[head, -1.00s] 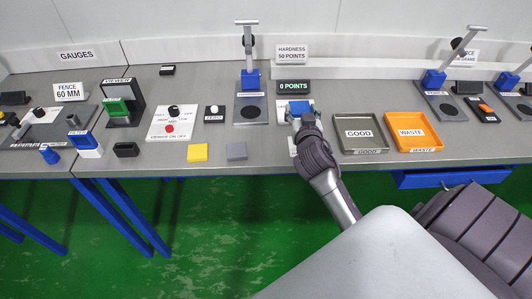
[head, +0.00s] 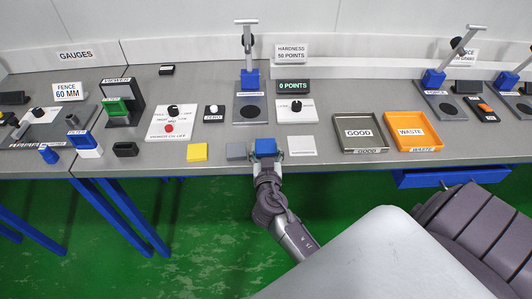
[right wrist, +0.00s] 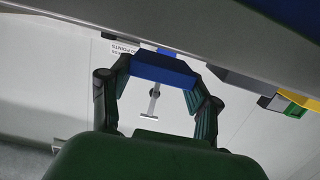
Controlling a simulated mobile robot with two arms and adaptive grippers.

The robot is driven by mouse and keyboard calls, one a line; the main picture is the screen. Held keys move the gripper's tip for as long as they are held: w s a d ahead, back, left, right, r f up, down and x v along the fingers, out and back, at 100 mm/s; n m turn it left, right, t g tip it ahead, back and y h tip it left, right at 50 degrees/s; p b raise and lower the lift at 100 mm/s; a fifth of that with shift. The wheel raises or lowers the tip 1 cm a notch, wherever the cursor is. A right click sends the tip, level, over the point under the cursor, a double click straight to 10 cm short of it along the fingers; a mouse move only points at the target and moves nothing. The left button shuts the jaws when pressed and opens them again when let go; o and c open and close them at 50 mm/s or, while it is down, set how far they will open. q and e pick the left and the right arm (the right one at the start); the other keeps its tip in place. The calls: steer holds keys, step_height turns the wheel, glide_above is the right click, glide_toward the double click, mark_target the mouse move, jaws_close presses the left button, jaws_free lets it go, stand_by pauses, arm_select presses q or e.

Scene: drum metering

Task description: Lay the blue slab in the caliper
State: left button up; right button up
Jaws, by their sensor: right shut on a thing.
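The blue slab (head: 265,146) is at the front edge of the bench, between a grey block (head: 236,151) and a pale labelled plate (head: 302,147). My right gripper (head: 266,158) is shut on it from the front. In the right wrist view the blue slab (right wrist: 163,68) sits between the two fingertips (right wrist: 163,75). A gauge plate with a black knob (head: 45,115), at the far left beside the FENCE 60 MM sign, looks like the caliper. My left gripper is not in view.
A yellow block (head: 197,152) lies left of the grey block. A hardness stand (head: 250,90) is behind the slab. The GOOD tray (head: 360,152) and orange WASTE tray (head: 413,149) are at right. A viewer (head: 123,103) and filter block (head: 84,143) stand at left.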

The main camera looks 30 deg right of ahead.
steer(key=shift+f, duration=0.6)
steer(key=shift+f+b, duration=0.2)
steer(key=shift+b, duration=0.15)
steer(key=o, duration=1.2)
steer(key=shift+c, duration=0.2)
